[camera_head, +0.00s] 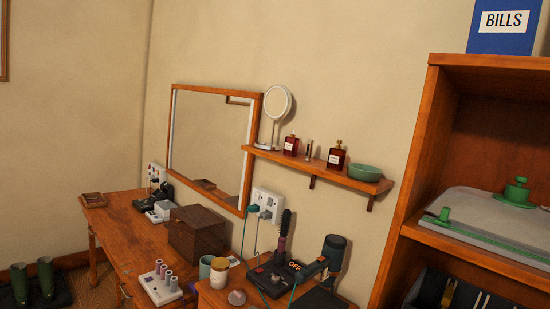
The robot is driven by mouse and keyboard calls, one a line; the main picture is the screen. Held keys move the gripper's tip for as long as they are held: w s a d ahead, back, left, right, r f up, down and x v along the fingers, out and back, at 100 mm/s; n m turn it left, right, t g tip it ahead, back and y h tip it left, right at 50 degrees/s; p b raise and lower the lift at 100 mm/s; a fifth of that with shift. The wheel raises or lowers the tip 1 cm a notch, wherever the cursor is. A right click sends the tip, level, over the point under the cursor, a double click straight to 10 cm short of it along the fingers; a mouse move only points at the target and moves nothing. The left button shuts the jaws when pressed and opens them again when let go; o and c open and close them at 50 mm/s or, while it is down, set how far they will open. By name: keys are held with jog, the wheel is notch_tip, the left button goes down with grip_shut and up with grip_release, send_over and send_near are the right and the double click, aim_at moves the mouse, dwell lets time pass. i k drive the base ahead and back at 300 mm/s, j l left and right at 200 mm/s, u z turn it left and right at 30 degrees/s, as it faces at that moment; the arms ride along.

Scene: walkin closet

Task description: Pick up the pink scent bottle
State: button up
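No bottle in view is clearly pink. Two small dark-red bottles with pale labels stand upright on the wooden wall shelf (325,172): a left bottle (291,146) with a dark cap and a right bottle (337,157) with a gold-brown cap. A small dull-pink rounded object (237,298) sits low on the wooden surface below; I cannot tell whether it is a bottle. My gripper is not in view.
The shelf also holds a round mirror (277,104), a slim tube (309,149) and a green bowl (365,173). A dark box (196,232), cups, cords and a hair-tool stand (270,281) crowd the tabletops. A tall wooden shelf unit (405,210) stands at right.

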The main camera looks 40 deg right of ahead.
aim_at(291, 146)
jog(key=i+z, duration=0.15)
jog(key=i, duration=0.55)
jog(key=i+j+z, duration=0.15)
jog(key=i, duration=0.55)
jog(key=i+l+z, duration=0.1)
jog(key=i+z, duration=0.7)
jog(key=i+j+z, duration=0.15)
jog(key=z, duration=0.25)
jog(key=i+j+z, duration=0.25)
jog(key=i+z, duration=0.15)
jog(key=i, duration=0.05)
